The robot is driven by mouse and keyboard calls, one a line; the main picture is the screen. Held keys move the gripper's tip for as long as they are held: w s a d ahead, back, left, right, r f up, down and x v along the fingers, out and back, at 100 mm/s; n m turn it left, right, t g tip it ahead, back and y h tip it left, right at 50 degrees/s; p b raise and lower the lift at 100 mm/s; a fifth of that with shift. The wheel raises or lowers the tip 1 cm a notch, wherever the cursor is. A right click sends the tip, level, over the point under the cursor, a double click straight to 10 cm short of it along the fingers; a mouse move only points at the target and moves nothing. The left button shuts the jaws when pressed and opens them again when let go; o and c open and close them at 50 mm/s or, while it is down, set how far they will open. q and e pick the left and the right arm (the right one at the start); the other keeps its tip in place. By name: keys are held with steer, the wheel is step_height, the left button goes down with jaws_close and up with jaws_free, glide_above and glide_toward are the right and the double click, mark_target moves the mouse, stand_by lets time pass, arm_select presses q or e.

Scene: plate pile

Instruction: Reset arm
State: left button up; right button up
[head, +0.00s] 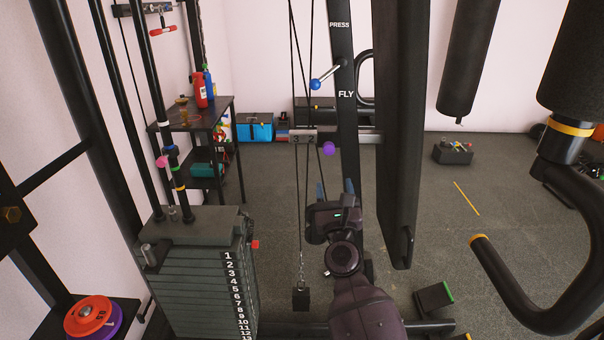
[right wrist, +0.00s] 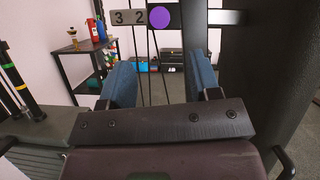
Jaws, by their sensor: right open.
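A black upright arm (head: 346,120) of the gym machine carries the labels PRESS and FLY. A pin with a blue ball knob (head: 315,84) sticks out of it to the left, between the two labels. Lower down, a purple ball knob (head: 329,148) sits beside a grey numbered plate (head: 302,137); in the right wrist view the purple knob (right wrist: 160,17) is just right of the plate (right wrist: 129,18). My right gripper (head: 334,187) is open and empty, below the purple knob. Its two blue fingers (right wrist: 160,72) stand apart in the right wrist view. My left gripper is not in view.
A numbered weight stack (head: 205,275) stands at left, with red and purple discs (head: 90,317) beside it. Cables and a chain (head: 301,268) hang just left of my right arm. A black pad (head: 403,140) and a curved handle (head: 515,300) are at right. Open floor lies behind.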

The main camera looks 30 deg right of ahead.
steer(key=w+a+f+n+t+y, duration=0.1)
steer(key=a+n+y, duration=0.25)
steer(key=n, duration=0.75)
steer(key=a+n+y, duration=0.3)
steer(key=n+y, duration=0.1)
steer(key=n, duration=0.6)
steer(key=s+a+f+n+g+y, duration=0.3)
steer(key=s+f+n, duration=0.2)
steer(key=f+n, duration=0.5)
steer(key=s+f+n+g, duration=0.2)
steer(key=s+f+n, duration=0.1)
steer(key=s, duration=0.5)
steer(key=s+f+n+g+p, duration=0.1)
steer(key=s+f+n+g, duration=0.1)
steer(key=s+f, duration=0.4)
steer(key=s+a+f+n+g+p, duration=0.1)
steer(key=s+f+n, duration=0.3)
steer(key=s, duration=0.6)
steer(key=shift+s+f+n+g, duration=0.15)
steer(key=shift+f+n+g, duration=0.2)
steer(key=shift+g, duration=0.55)
